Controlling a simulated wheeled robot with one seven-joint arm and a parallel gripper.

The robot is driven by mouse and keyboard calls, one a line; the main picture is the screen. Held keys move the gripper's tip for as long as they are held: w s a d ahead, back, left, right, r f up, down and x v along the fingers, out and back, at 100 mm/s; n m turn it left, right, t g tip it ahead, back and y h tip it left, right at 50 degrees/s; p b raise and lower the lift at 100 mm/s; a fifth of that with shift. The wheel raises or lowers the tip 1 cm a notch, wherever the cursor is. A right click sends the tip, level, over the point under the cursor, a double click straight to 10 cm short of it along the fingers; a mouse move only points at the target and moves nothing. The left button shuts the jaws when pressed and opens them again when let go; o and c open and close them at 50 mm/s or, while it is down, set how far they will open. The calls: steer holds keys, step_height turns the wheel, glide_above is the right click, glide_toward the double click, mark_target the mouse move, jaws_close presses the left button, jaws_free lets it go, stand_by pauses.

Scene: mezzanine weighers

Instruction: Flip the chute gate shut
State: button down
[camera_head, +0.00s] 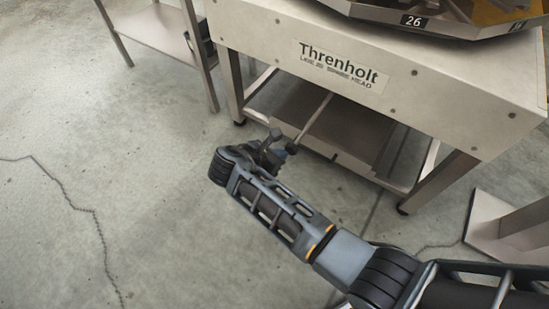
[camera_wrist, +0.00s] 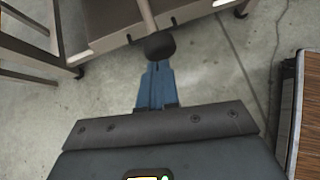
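A brown panel, seemingly the chute gate (camera_head: 318,108), lies under the pale Threnholt machine (camera_head: 440,86). It also shows at the top of the wrist view (camera_wrist: 112,18). A pale rod (camera_head: 318,116) crosses the panel and also shows in the wrist view (camera_wrist: 147,14). A dark round knob (camera_wrist: 160,46) is at the rod's near end. My gripper (camera_head: 276,148) is at the rod's lower end. In the wrist view its blue fingers (camera_wrist: 156,68) lie together, tips at the knob. Touch is unclear; no object shows between them.
A metal side table (camera_head: 160,28) stands at the upper left. The machine's legs (camera_head: 440,182) flank the panel. A metal foot (camera_head: 500,222) is at the right. A brown-topped object (camera_wrist: 310,115) is at the wrist view's right edge. Open concrete floor lies at the left.

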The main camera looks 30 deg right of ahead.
steer(key=w+d, duration=0.4)
steer(key=d, duration=0.4)
steer(key=w+d, duration=0.5)
steer(key=d, duration=0.2)
steer(key=shift+d+p, duration=0.35)
steer(key=shift+p, duration=0.1)
steer(key=shift+d, duration=0.1)
